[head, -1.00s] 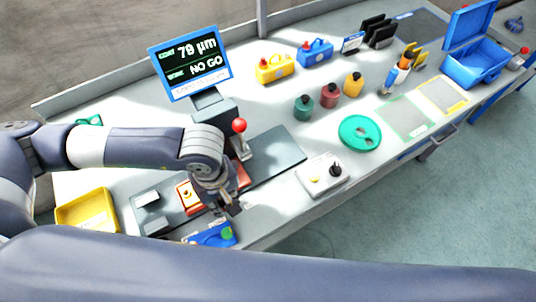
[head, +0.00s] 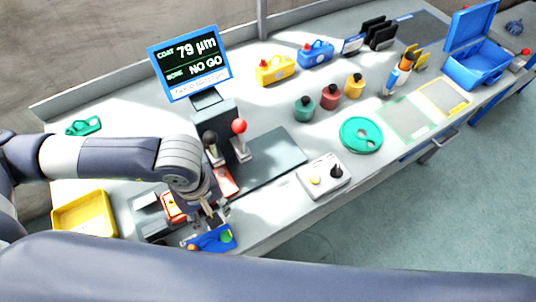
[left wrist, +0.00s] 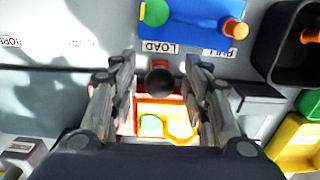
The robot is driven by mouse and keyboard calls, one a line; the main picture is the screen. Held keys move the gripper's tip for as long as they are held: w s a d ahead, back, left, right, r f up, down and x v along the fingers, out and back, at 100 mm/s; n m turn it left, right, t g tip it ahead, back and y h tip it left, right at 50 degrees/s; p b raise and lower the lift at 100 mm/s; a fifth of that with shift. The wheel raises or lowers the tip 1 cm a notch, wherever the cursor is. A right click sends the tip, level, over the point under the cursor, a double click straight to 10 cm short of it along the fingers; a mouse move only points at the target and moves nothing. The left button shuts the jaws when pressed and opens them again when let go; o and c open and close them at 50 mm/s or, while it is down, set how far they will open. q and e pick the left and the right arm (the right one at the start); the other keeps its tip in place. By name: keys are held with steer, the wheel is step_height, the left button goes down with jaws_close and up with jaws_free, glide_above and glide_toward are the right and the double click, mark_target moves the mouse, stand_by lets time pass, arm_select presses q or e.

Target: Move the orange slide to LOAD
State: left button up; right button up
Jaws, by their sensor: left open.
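The orange slide (head: 172,207) lies on the grey fixture at the bench front, partly hidden by my left gripper (head: 212,216) in the head view. In the left wrist view the slide (left wrist: 163,104) shows between the fingers, with its black knob (left wrist: 160,82) in the gap. The left gripper (left wrist: 160,66) is open, one finger on each side of the knob; I cannot tell whether either touches it. A red tab at the slide's end is roughly in line with the LOAD label (left wrist: 160,47). My right gripper is out of view.
A blue fixture (left wrist: 205,15) with green and orange knobs sits just beyond the label. A yellow tray (head: 60,222) stands left, a red-knobbed lever (head: 239,128) behind, and a grey control box (head: 325,188) right. The display reads 79 µm, NO GO.

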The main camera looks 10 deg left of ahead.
arm_select(q)
step_height(320, 180, up, 9)
steer(key=p, duration=0.4)
steer(key=shift+p, duration=0.35)
steer(key=shift+r, duration=0.1)
steer(key=shift+r, duration=0.25)
step_height(320, 180, up, 11)
steer(key=shift+r, duration=0.2)
